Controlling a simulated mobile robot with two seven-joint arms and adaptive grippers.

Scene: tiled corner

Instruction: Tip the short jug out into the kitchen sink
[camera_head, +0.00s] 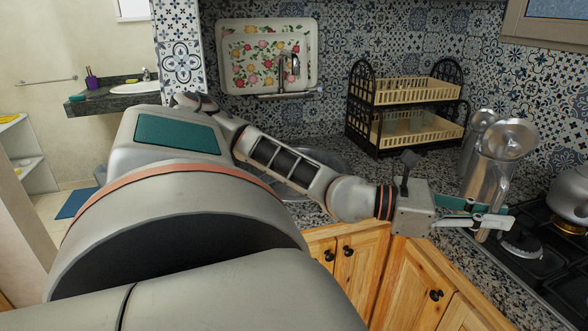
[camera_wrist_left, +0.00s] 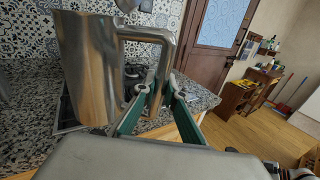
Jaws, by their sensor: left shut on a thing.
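A shiny metal jug (camera_head: 487,178), which I take as the short jug, is at the right of the head view, its round mouth facing up. It also shows in the left wrist view (camera_wrist_left: 88,70), roughly upright. My left gripper (camera_head: 490,218) is shut on its handle (camera_wrist_left: 158,65), with the fingers (camera_wrist_left: 155,100) on either side of the lower handle. I cannot tell whether the jug's base is clear of the counter. The kitchen sink (camera_head: 318,160) is partly hidden behind my left arm. My right gripper is not in view.
A second metal jug (camera_head: 469,142) stands just behind the held one. A black dish rack (camera_head: 404,105) stands at the back, between sink and jugs. The tap (camera_head: 283,72) is above the sink. A stove (camera_head: 540,245) with a pot (camera_head: 570,193) is at right.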

